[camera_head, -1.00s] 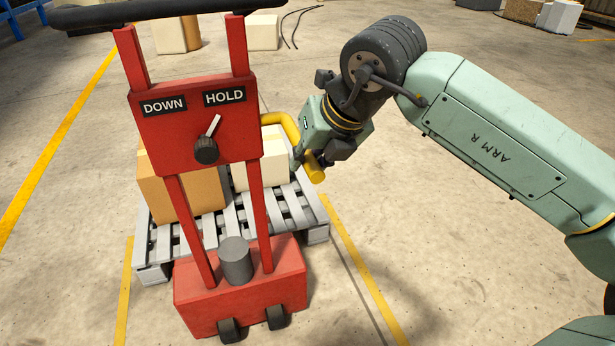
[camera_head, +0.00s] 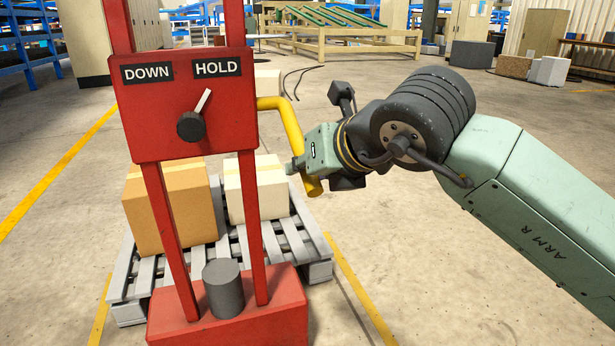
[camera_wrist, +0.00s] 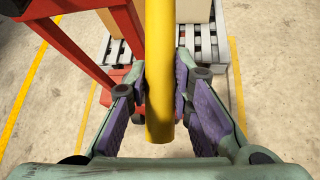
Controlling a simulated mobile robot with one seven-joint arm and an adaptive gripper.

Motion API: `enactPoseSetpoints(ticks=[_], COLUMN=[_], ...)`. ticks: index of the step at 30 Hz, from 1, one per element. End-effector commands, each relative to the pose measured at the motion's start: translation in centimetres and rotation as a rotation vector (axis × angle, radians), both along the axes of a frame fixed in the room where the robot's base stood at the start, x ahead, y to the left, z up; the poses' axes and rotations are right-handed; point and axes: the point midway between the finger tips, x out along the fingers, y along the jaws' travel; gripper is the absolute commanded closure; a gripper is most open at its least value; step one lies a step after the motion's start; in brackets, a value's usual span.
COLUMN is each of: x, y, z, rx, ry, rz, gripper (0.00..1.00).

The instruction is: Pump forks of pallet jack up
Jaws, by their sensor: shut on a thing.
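The red pallet jack (camera_head: 150,140) stands upright at the left in the head view. Its black knob (camera_head: 190,126) has a white pointer aimed up toward the HOLD label (camera_head: 217,68); the DOWN label (camera_head: 147,74) is to its left. A yellow pump handle (camera_head: 292,128) comes out of the right side of the red panel and bends downward. My gripper (camera_wrist: 160,85) is shut on the lower, free part of the yellow handle, which shows between its purple pads in the wrist view. The forks cannot be seen under the grey pallet (camera_head: 322,270).
A tan box (camera_head: 170,208) and a pale box (camera_head: 255,190) sit on the pallet behind the jack. Yellow floor lines run on both sides. The floor to the right is clear. A wooden frame table (camera_head: 335,45) and blue racks (camera_head: 35,55) stand far back.

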Motion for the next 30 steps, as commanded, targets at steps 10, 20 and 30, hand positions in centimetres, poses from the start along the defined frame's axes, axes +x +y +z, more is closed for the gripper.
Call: enactPoseSetpoints(ticks=[10, 20, 30], x=[0.12, 0.1, 0.07], y=[0.08, 0.06, 0.02], z=[-0.04, -0.08, -0.07], rx=[0.002, 0.001, 0.002], ry=[-0.01, -0.008, -0.007], rz=[0.002, 0.001, 0.001], gripper=[1.0, 0.64, 0.59])
